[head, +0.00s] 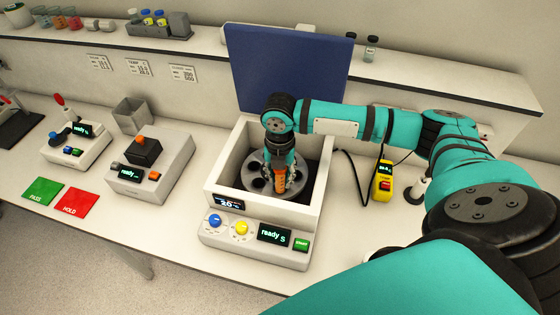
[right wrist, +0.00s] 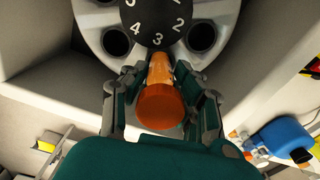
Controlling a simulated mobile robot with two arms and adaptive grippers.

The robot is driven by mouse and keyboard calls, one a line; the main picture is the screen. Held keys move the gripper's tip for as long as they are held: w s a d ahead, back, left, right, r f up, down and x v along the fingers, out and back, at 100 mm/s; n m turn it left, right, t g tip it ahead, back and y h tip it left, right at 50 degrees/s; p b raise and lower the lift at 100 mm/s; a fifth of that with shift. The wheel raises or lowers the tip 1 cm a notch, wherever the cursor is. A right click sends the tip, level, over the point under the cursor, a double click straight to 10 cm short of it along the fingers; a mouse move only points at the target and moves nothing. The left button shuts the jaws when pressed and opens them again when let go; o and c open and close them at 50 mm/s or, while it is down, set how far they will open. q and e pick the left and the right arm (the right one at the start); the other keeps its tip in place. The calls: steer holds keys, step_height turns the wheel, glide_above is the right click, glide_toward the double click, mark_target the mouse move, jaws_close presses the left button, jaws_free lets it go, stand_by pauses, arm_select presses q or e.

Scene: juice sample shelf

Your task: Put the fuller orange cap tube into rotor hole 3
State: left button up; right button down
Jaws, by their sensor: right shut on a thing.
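My right gripper (head: 279,172) is shut on the orange cap tube (head: 280,184), inside the open centrifuge (head: 228,190). In the right wrist view the orange cap (right wrist: 160,106) faces the camera between the two fingers. The tube's orange body (right wrist: 159,70) points toward the number 3 on the black hub (right wrist: 153,15). The grey rotor (head: 249,182) has several dark holes. Hole 3 is hidden behind the tube, and I cannot tell whether the tube's tip is in it. The liquid level cannot be read. My left gripper is not in view.
The centrifuge's blue lid (head: 288,68) stands open behind the rotor, and the chamber walls surround my gripper. A yellow device (head: 383,181) is to the right. A device with a black block (head: 143,151) and green (head: 42,194) and red (head: 77,202) pads are left.

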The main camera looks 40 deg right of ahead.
mark_target(280, 184)
steer(key=shift+r, duration=1.05)
steer(key=shift+f+b, duration=0.5)
steer(key=shift+f, duration=1.5)
stand_by(0.5)
steer(key=shift+p, duration=0.45)
steer(key=shift+f, duration=0.5)
steer(key=shift+s+f, duration=0.2)
steer(key=shift+f, duration=0.15)
steer(key=shift+a+r, duration=0.1)
